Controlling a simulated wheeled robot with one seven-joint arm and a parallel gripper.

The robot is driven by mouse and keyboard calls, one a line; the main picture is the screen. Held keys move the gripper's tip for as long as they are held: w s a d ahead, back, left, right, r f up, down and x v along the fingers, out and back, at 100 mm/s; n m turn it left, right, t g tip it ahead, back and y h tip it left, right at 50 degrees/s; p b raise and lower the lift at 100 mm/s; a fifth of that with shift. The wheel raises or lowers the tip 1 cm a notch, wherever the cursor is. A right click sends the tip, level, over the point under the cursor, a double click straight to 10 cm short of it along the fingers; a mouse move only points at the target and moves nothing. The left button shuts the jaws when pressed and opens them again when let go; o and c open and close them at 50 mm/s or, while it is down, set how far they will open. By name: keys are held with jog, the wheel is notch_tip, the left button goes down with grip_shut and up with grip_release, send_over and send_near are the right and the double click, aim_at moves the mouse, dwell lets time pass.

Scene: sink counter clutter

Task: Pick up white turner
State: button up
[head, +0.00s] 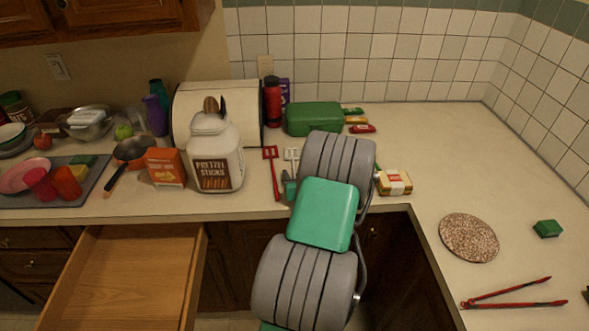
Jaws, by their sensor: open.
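The white turner (292,155) lies on the counter behind the front edge, its slotted head showing just left of my arm. The rest of it is hidden by my gripper and arm. My gripper (289,187) shows only in part, as a small green and grey piece at the left side of my arm, over or close to the turner's handle. It is open. I cannot tell whether it touches the turner.
A red slotted turner (272,171) lies close on the left, beside the pretzel jar (215,155). A green box (314,118) stands behind, and a small package (394,182) lies right of my arm. A drawer (130,275) is open at front left. The right-hand counter has free room.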

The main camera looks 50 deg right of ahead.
grip_shut()
dwell(0.3)
dwell(0.3)
